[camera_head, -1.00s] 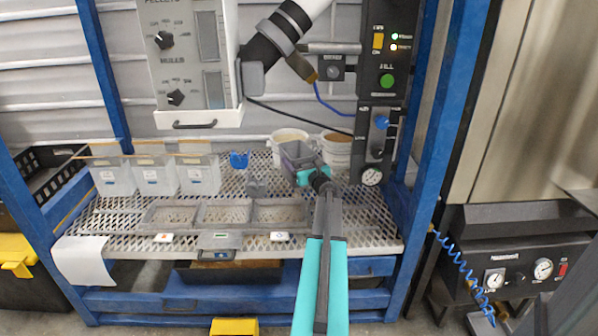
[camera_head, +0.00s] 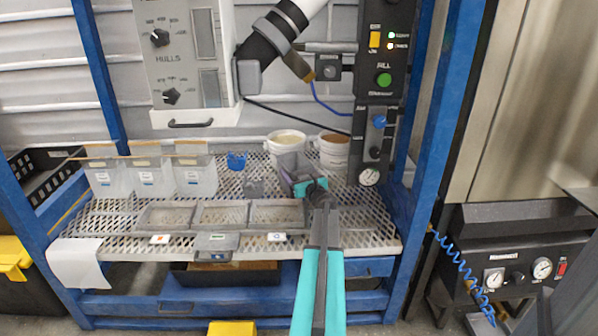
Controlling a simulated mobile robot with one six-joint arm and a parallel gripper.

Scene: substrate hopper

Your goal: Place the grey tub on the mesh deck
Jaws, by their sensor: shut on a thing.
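The grey tub (camera_head: 291,165) is at the right half of the mesh deck (camera_head: 352,222), in front of the white buckets. My gripper (camera_head: 308,187), with teal jaws, is shut on the near side of the tub. The tub looks tilted and sits low, at or just above the mesh; I cannot tell whether it touches. My gripper and arm hide part of its near side and the mesh beneath.
Two white buckets (camera_head: 286,142) (camera_head: 333,150) stand behind the tub. Several clear bins (camera_head: 195,178) stand at the left. A blue cup (camera_head: 237,161) and a small grey block (camera_head: 253,187) are left of the tub. Shallow grey trays (camera_head: 222,215) lie in front. Bare mesh shows at right.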

